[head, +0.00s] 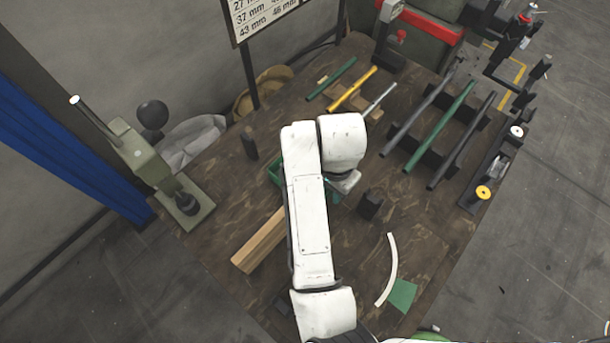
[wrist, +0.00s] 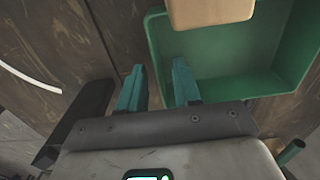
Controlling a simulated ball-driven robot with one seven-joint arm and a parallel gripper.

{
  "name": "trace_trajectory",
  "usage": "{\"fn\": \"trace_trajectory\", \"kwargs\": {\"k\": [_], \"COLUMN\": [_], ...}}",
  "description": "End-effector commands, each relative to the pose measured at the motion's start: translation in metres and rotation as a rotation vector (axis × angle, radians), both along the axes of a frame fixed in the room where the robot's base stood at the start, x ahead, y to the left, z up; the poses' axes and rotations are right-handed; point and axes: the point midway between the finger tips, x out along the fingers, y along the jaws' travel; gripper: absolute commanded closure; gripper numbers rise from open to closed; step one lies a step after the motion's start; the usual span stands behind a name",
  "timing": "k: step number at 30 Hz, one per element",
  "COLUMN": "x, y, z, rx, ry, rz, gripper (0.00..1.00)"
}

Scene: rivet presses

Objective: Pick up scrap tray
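The scrap tray is a green open box. In the head view my white arm covers most of the tray (head: 274,170); only bits of its rim show on either side. In the wrist view the tray (wrist: 235,78) fills the upper right, and a tan block (wrist: 210,10) hides part of its inside. My gripper (wrist: 158,76) has two teal fingers standing apart with nothing held between them. The tray's left wall appears between the fingers in that view; I cannot tell whether they are level with it or above it.
A dark block (head: 369,205) stands right of the tray, and timber (head: 258,241) lies left of my arm. A green press (head: 150,160) stands at the left edge. Rods (head: 440,126) rest on racks at back right. A white curved strip (head: 391,270) lies in front.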

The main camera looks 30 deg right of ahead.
Motion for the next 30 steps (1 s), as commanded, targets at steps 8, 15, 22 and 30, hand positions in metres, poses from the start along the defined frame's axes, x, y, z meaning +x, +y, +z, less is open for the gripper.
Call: {"fn": "trace_trajectory", "kwargs": {"k": [8, 15, 22, 30], "x": [0.0000, 0.0000, 0.0001, 0.0003], "y": [0.0000, 0.0000, 0.0000, 0.0001], "z": [0.0000, 0.0001, 0.0002, 0.0006], "rx": [0.000, 0.000, 0.001, 0.000], "ry": [0.000, 0.000, 0.000, -0.001], "rz": [0.000, 0.000, 0.000, 0.000], "gripper": [0.78, 1.00, 1.00, 1.00]}}
